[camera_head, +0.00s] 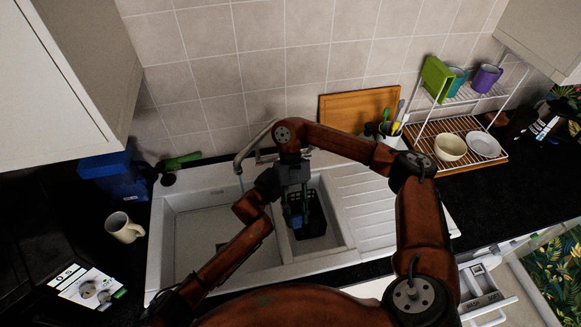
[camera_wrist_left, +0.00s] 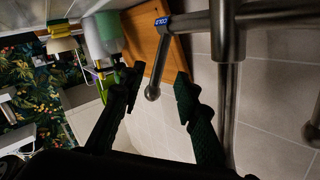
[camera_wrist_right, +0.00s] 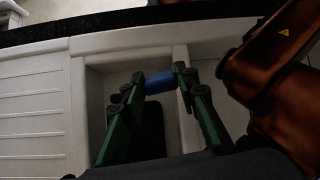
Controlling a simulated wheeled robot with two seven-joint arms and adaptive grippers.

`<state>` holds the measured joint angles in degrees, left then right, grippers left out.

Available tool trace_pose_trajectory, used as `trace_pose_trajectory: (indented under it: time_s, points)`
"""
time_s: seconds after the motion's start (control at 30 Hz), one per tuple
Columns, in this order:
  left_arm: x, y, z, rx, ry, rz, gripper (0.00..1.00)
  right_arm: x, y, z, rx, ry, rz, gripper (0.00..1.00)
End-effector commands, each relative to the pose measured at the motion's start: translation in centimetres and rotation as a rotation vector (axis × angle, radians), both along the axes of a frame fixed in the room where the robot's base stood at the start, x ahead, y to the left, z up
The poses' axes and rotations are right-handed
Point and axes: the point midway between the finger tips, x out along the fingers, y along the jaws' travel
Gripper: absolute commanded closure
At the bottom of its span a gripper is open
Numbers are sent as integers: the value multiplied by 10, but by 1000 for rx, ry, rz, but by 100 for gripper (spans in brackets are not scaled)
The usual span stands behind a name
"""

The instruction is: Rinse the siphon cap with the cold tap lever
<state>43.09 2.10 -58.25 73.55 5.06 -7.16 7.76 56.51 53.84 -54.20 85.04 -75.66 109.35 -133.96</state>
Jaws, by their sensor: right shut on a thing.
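The siphon cap (camera_wrist_right: 160,82) looks like a small blue cylinder. My right gripper (camera_wrist_right: 162,78) is shut on it, and in the head view the right gripper (camera_head: 296,215) hangs over the small sink bowl. The cold tap lever (camera_wrist_left: 153,80) is a thin metal rod with a rounded end and a blue COLD label. My left gripper (camera_wrist_left: 157,82) is open, with the lever end showing between its fingers; contact cannot be told. In the head view the left gripper (camera_head: 269,181) is near the tap (camera_head: 248,152). A thin blue streak shows below the spout.
A black basket (camera_head: 313,222) stands in the small bowl. The large bowl (camera_head: 190,240) is to the left. A mug (camera_head: 124,227) stands on the left counter. The drainer (camera_head: 375,200), cutting board (camera_head: 345,108) and dish rack (camera_head: 470,150) are to the right.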

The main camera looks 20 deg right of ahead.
Motion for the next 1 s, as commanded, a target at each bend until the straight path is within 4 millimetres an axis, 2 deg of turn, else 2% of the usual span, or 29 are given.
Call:
trace_pose_trajectory:
  time_s: [0.1,0.3,0.67,0.77,0.87,1.0]
  points:
    - [-9,18,1,0,0,0,71,0,0,0,0,0,0,95]
    - [-19,35,3,0,-1,0,71,0,0,0,0,0,0,95]
    - [-21,38,3,0,0,0,71,0,0,0,0,0,0,95]
    - [-20,38,3,-7,16,3,77,0,0,0,0,0,0,95]
    - [-13,41,-1,-49,112,22,84,0,0,0,0,0,0,95]
    - [4,49,-15,-201,435,80,94,0,0,0,0,0,0,95]
